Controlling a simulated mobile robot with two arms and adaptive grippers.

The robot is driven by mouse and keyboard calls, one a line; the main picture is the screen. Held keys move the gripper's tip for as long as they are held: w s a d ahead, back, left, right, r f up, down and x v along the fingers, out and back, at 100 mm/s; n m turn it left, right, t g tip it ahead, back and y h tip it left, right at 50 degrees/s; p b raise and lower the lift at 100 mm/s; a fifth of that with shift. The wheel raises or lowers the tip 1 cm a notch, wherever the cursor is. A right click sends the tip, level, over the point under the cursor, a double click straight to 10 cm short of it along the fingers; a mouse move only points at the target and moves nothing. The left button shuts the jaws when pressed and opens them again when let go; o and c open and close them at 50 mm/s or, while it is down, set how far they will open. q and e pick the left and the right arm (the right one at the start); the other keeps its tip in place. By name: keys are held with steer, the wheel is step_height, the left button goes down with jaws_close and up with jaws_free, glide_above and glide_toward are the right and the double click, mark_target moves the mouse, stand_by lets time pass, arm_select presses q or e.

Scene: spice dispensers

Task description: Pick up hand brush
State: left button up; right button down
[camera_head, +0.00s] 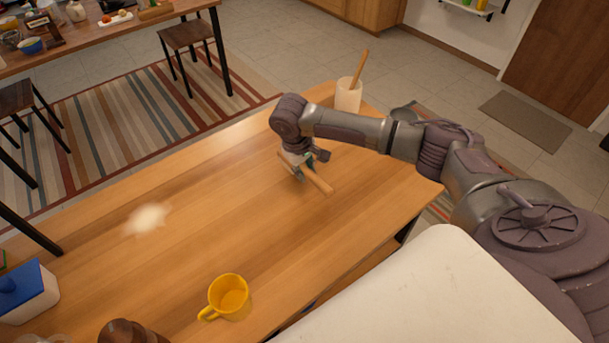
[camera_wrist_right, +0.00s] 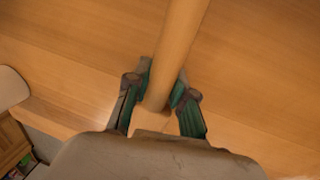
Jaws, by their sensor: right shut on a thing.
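The hand brush shows as a light wooden handle (camera_head: 318,184) near the far right part of the wooden table. My right gripper (camera_head: 300,170) reaches down over the table and is shut on it, with part of the handle sticking out towards the front right. In the right wrist view the handle (camera_wrist_right: 182,42) runs up from between the two green-padded fingers of my right gripper (camera_wrist_right: 160,98). Bristles cannot be made out. I cannot tell whether the brush touches the table. My left gripper is not in view.
A white cup with a wooden stick (camera_head: 348,95) stands behind my right arm. A pale powdery patch (camera_head: 147,218) lies on the table's left. A yellow mug (camera_head: 229,297), a blue-and-white box (camera_head: 28,293) and a brown rounded object (camera_head: 132,332) are nearer. The table's middle is clear.

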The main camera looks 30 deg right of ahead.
steer(key=s+d+r, duration=0.7)
steer(key=s+r, duration=0.1)
steer(key=shift+s+d+b, duration=0.35)
steer(key=shift+s+b, duration=0.05)
steer(key=shift+b, duration=0.05)
steer(key=shift+r, duration=0.1)
